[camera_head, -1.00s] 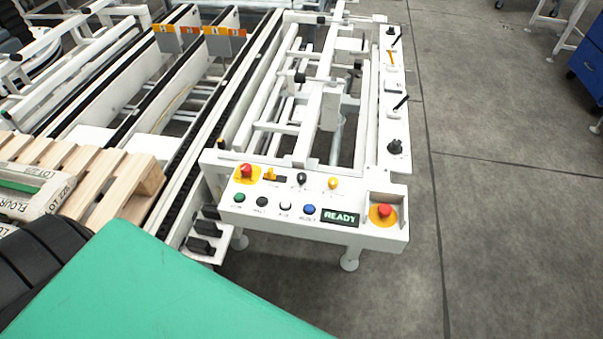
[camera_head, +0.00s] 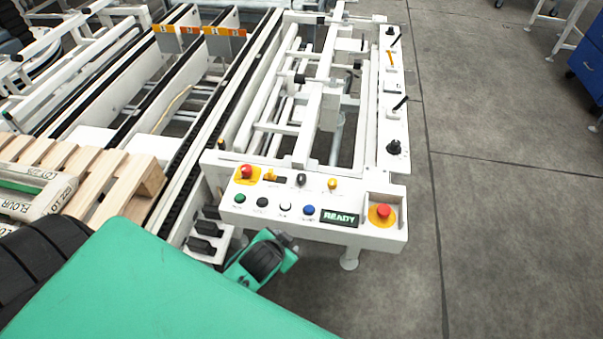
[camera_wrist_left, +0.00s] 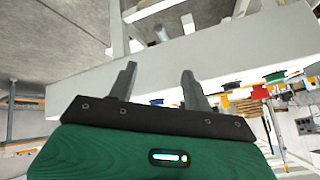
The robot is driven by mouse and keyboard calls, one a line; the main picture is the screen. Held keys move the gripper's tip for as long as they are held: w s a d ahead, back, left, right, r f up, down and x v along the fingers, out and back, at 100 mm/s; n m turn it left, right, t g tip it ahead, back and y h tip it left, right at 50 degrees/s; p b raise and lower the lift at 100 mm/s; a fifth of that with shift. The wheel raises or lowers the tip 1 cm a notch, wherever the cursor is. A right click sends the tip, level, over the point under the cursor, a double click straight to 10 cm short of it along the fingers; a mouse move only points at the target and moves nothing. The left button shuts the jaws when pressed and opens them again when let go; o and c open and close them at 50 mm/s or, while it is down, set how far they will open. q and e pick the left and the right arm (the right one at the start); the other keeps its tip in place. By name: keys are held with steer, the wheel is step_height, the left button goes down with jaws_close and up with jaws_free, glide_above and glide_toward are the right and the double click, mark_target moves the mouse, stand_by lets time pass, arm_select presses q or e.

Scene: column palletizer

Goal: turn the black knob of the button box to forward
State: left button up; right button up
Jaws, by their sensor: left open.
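The white button box (camera_head: 232,211) stands at the front of the machine frame, with a lit READY display (camera_head: 341,219). Its small black knob (camera_head: 301,180) is in the back row, between a yellow selector (camera_head: 270,175) and a yellow button (camera_head: 332,185); its pointing direction is too small to tell. My left arm's green and dark link shows below the box's front edge in the head view; its fingers are not clear there. In the left wrist view my left gripper (camera_wrist_left: 158,82) is open and empty, before a white surface (camera_wrist_left: 180,55). My right gripper is not in view.
Red stop buttons (camera_head: 246,171) (camera_head: 384,211) sit at both ends of the box. Another black knob (camera_head: 393,147) is on the right rail. Conveyor rails (camera_head: 190,130) and a wooden pallet (camera_head: 125,185) lie left. The floor (camera_head: 500,220) at right is clear.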

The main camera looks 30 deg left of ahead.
arm_select(q)
steer(key=w+r+m+t, duration=0.1)
steer(key=w+r+t, duration=0.1)
steer(key=w+r, duration=0.1)
steer(key=w+d+r+m+t, duration=0.1)
steer(key=w+r+t, duration=0.1)
steer(key=w+r, duration=0.1)
steer(key=w+r+m+t, duration=0.1)
steer(key=w+r, duration=0.2)
steer(key=w, duration=0.2)
steer(key=shift+d+r+t+h, duration=0.2)
steer(key=shift+d+t+h, duration=0.05)
steer(key=shift+t+h, duration=0.15)
steer(key=w+d+r+m+t+h, duration=0.2)
steer(key=w+d+r+m+h, duration=0.2)
steer(key=d+r+m+h, duration=0.3)
steer(key=w+d+r+m+t+h, duration=0.1)
steer(key=w+d+r+m+h, duration=0.2)
steer(key=d+r+m+h, duration=0.4)
steer(key=m+g+y, duration=1.4)
steer(key=m+g, duration=0.3)
steer(key=m, duration=0.2)
glide_above(301, 177)
step_height(301, 177, down, 6)
step_height(301, 177, down, 12)
steer(key=p, duration=0.3)
steer(key=shift+w+r, duration=0.1)
steer(key=shift+r, duration=0.05)
steer(key=shift+f, duration=0.8)
